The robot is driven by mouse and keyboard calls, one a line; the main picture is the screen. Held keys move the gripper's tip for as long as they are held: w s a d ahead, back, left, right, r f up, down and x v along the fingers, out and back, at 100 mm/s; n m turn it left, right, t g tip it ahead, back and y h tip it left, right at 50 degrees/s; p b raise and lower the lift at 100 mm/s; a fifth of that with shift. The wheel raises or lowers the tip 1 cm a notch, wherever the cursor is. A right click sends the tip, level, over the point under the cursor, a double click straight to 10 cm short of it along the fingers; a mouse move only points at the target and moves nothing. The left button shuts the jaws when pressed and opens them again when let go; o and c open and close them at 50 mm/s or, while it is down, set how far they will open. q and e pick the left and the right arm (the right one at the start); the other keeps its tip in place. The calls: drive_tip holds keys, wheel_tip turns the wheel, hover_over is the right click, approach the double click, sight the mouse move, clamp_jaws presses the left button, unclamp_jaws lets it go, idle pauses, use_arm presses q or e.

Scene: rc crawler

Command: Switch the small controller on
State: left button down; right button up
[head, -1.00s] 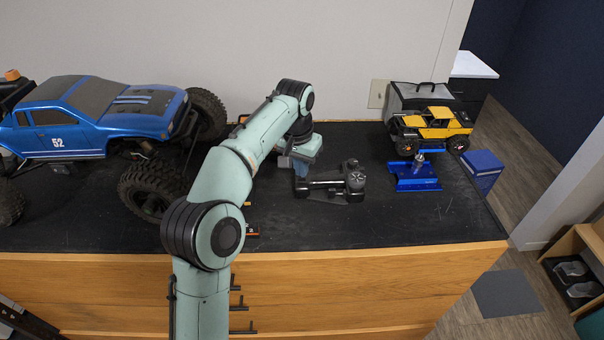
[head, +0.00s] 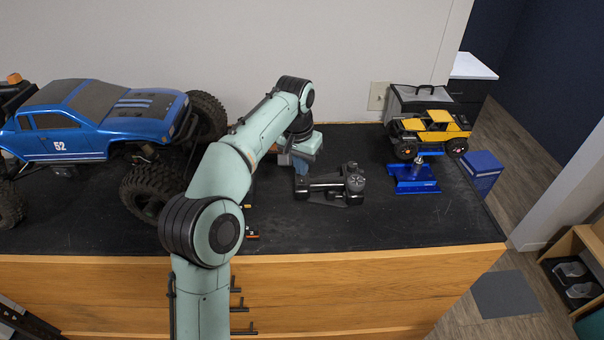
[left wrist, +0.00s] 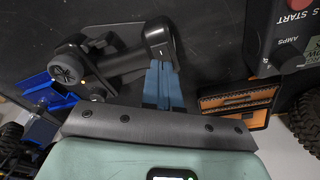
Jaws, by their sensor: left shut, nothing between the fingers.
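The small controller (head: 332,186) is a black handset lying on the dark top of the cabinet, with a round wheel at its right end. In the left wrist view the controller (left wrist: 112,65) fills the upper left, with a small orange dot near the wheel and a pale mark on its near rounded end. My left gripper (head: 300,170) is shut and empty at the controller's left end. In the left wrist view its blue fingertips (left wrist: 161,68) are right at that rounded end; I cannot tell whether they touch. My right gripper is not in view.
A large blue truck (head: 75,130) stands left of my arm. The wrist view shows a red-and-black charger (left wrist: 290,30) and an orange-edged dark item (left wrist: 235,105). The cabinet top's front right is clear.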

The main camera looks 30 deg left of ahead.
sight(302, 181)
use_arm(q)
drive_tip(key=shift+w+r, duration=0.15)
drive_tip(key=shift+r, duration=0.6)
drive_tip(key=shift+s+r, duration=0.2)
drive_tip(key=shift+r, duration=1.4)
